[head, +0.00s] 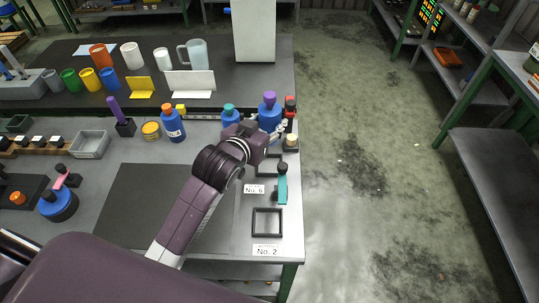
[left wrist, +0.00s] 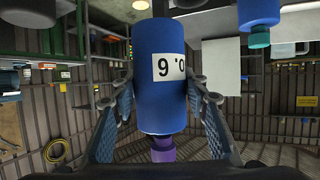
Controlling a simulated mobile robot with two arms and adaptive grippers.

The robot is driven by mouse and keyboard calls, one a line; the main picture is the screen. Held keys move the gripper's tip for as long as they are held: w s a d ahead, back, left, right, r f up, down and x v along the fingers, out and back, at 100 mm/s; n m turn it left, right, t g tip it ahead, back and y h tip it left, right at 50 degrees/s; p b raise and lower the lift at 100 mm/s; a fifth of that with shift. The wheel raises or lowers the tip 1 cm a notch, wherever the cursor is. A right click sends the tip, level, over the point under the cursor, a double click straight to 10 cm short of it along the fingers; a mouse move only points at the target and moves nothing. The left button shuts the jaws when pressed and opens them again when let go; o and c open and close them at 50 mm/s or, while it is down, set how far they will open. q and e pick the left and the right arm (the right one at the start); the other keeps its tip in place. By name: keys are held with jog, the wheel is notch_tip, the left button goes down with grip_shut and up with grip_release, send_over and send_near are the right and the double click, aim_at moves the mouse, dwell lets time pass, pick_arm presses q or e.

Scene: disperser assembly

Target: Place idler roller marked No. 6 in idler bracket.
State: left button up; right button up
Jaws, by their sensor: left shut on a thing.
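My left gripper (head: 279,131) is shut on a blue cylindrical roller (head: 268,117) with a purple end, near the right edge of the bench. In the left wrist view, the roller (left wrist: 160,95) stands between the two fingers (left wrist: 160,100). Its white label shows a digit like a 6, and the rest of the label is cut off. The purple end points down in that picture. On the bench, a No. 6 card (head: 254,189) lies beside a black square outline (head: 259,172), partly hidden by my arm. I cannot identify the idler bracket with certainty. My right gripper is not in view.
A teal part with a dark top (head: 282,186) stands near the right edge. A No. 2 card (head: 267,250) lies by an empty black square frame (head: 267,222). Blue bottles (head: 172,125), cups and a grey bin (head: 90,144) stand to the left. A dark mat (head: 140,205) is clear.

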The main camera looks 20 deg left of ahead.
pick_arm(q)
notch_tip(320, 180, down, 13)
jog(key=shift+f+p, duration=0.1)
jog(key=shift+p, duration=0.25)
jog(key=o, duration=1)
jog(key=shift+f, duration=0.1)
jog(key=b+v, duration=0.1)
jog(key=v, duration=1.1)
jog(key=shift+b, duration=0.3)
jog(key=shift+s, duration=0.1)
